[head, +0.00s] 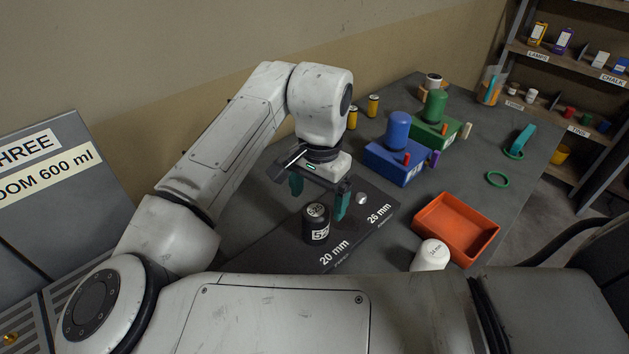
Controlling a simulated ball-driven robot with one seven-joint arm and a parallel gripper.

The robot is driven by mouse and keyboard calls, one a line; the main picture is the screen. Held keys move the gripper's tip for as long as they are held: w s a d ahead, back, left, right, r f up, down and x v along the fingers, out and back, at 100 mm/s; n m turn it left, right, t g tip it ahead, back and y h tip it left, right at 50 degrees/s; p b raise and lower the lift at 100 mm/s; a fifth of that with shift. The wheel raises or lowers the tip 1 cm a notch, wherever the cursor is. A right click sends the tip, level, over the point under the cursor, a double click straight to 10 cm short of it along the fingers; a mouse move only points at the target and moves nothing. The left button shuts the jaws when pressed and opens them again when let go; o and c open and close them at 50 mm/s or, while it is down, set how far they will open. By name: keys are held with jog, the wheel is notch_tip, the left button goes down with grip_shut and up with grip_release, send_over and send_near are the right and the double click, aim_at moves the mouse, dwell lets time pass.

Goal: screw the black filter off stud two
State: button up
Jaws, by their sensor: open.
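The black filter (317,224) is a short dark cylinder with a white label and a pale marked top. It stands upright on a dark plate (290,252), by the "20 mm" lettering; any stud under it is hidden. A small silver knob, perhaps a bare stud (361,199), shows near the "26 mm" lettering. I cannot read which stud is two. My gripper (319,196) points down with its teal fingers apart and empty. It appears above and behind the black filter; I cannot tell the exact gap.
An orange tray (487,246) and a white filter (431,256) lie right of the plate. Behind are a blue block (392,163) and green block (433,135) bearing cylinders, and yellow cans (373,105). A green ring (497,179) lies right, with bare table around it.

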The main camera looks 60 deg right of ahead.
aim_at(316, 220)
notch_tip(316, 220, down, 8)
jog(key=shift+r, duration=0.2)
jog(key=shift+c, duration=0.3)
jog(key=c, duration=1.2)
jog(key=n+p, duration=0.2)
jog(key=p, duration=0.1)
jog(key=shift+r+n, duration=0.3)
jog(key=shift+r, duration=0.1)
jog(key=n+p, duration=0.2)
jog(key=shift+w+f+n, duration=0.1)
jog(key=shift+n, duration=0.3)
jog(key=shift+f+n, duration=0.25)
jog(key=shift+n, duration=0.25)
